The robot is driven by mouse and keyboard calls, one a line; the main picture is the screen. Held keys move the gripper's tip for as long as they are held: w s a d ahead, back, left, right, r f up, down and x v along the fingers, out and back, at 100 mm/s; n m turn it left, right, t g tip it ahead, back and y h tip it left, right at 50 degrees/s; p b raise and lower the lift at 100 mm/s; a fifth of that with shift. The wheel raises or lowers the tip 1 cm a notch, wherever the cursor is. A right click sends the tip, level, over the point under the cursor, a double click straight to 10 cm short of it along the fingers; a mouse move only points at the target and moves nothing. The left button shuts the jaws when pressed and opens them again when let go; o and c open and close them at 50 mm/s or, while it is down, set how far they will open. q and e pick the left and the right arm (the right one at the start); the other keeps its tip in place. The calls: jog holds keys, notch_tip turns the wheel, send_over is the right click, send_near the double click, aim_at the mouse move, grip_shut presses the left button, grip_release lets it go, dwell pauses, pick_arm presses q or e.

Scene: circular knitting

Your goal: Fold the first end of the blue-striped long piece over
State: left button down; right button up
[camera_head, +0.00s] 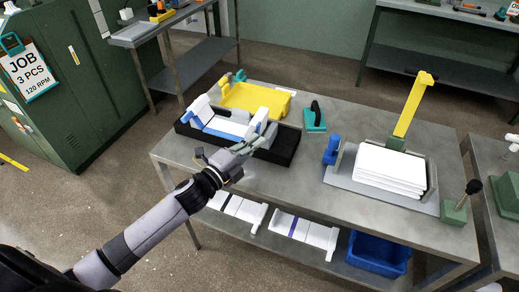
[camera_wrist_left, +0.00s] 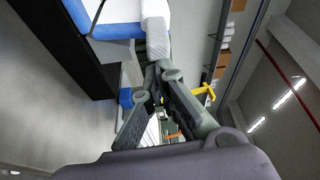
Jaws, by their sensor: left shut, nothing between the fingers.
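The blue-striped long piece (camera_head: 222,126) is white with blue bands and lies in a black tray (camera_head: 285,148) on the grey table. Its left end stands up near the tray's left side, and a pale part (camera_head: 260,121) rises at its right. In the left wrist view the white and blue piece (camera_wrist_left: 110,14) fills the upper left, with a white ribbed part (camera_wrist_left: 157,38) beside the fingertips. My left gripper (camera_head: 249,146) is shut and empty at the near right of the piece; I cannot tell whether it touches. The fingers also show in the left wrist view (camera_wrist_left: 160,72). My right gripper is not in view.
A yellow bin (camera_head: 258,100) stands behind the tray. A teal block with a black handle (camera_head: 315,117) is to its right. A stack of white sheets (camera_head: 388,170) sits farther right. The tabletop between tray and stack is mostly clear.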

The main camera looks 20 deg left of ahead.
pick_arm(q)
jog(key=shift+w+a+f+n+t+y+b, duration=0.1)
jog(key=shift+a+f+n+t+y+b, duration=1.05)
jog(key=shift+n, duration=2.3)
jog(key=shift+a+r+n+t+y+p, duration=0.15)
jog(key=shift+a+n+t+y, duration=0.45)
jog(key=shift+a+n, duration=2.1)
jog(key=shift+w+a+f+n+t+y+b, duration=0.1)
jog(key=shift+a+f+n+t+y+b, duration=0.7)
jog(key=shift+n, duration=3.35)
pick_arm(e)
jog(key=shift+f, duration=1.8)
pick_arm(q)
jog(key=shift+r+g+y, duration=0.25)
jog(key=shift+r+y, duration=0.05)
jog(key=shift+y, duration=0.05)
notch_tip(320, 180, up, 4)
jog(key=r+p, duration=0.1)
jog(key=p, duration=0.3)
jog(key=f+b+v, duration=0.1)
jog(key=b+v, duration=0.1)
jog(key=v, duration=0.8)
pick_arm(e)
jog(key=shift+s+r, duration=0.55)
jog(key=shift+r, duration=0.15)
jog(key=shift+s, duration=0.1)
